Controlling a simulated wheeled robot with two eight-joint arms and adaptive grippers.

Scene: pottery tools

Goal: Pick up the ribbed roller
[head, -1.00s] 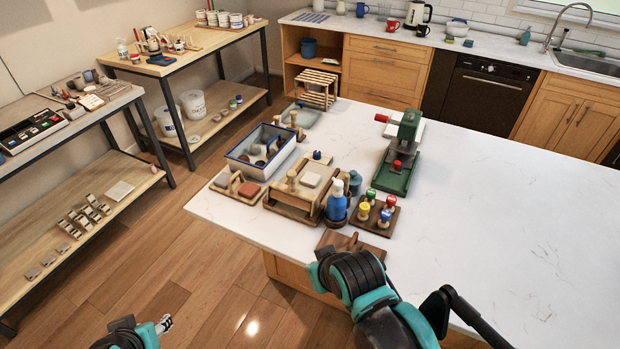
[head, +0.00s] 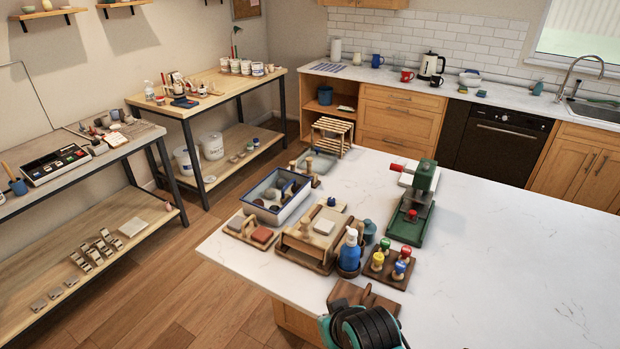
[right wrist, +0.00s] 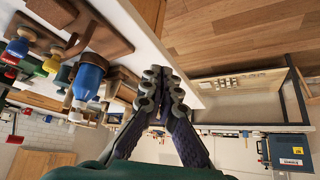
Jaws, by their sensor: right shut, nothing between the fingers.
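I cannot clearly pick out a ribbed roller; the small tools in the head view are too small to tell apart. Several small dark and brown tools (head: 281,188) lie in the blue-rimmed tray (head: 247,208) on the white counter (head: 500,250). My right gripper (right wrist: 162,78) shows in the right wrist view, its two dark fingers together and nothing between them. Its fingers lie over the counter's edge, beside the blue bottle (right wrist: 88,80) and apart from it. In the head view only part of my right arm shows at the bottom edge. My left gripper is out of view.
The blue bottle (head: 349,252) stands beside a wooden box (head: 307,237) and a rack of coloured stamps (head: 388,265). A brown wooden piece (head: 375,299) lies at the counter's near edge. A green press (head: 411,216) stands further back. The right of the counter is clear.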

